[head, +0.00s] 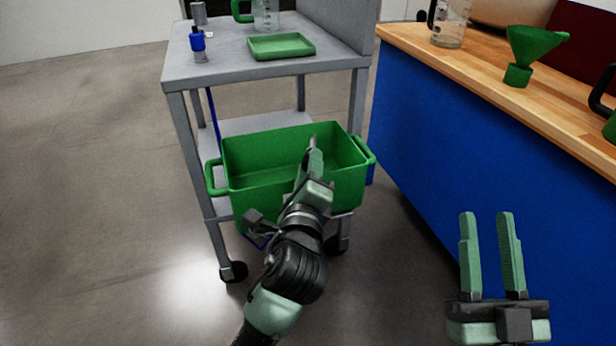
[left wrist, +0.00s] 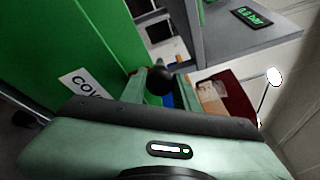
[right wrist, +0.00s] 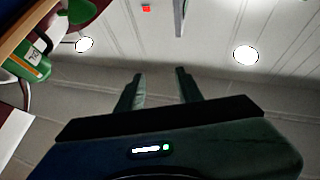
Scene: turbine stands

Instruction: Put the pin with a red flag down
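My left gripper (head: 314,152) is over the green bin (head: 240,185) on the grey cart, its fingers close together. In the left wrist view a round black knob (left wrist: 160,80) sits between the fingertips of the left gripper (left wrist: 163,88). It looks gripped; the rest of that piece is hidden. No red flag can be made out for sure; a dark red patch (left wrist: 242,95) beyond may be the background panel. My right gripper (head: 487,225) is open and empty in front of the blue bench; it also shows open in the right wrist view (right wrist: 158,80).
The cart top (head: 225,62) holds a green tray (head: 281,46), a blue-and-grey part (head: 198,45) and a glass jug (head: 266,14). The wooden bench (head: 480,65) on the right carries a green funnel (head: 530,45) and another jug (head: 447,25). The floor at left is clear.

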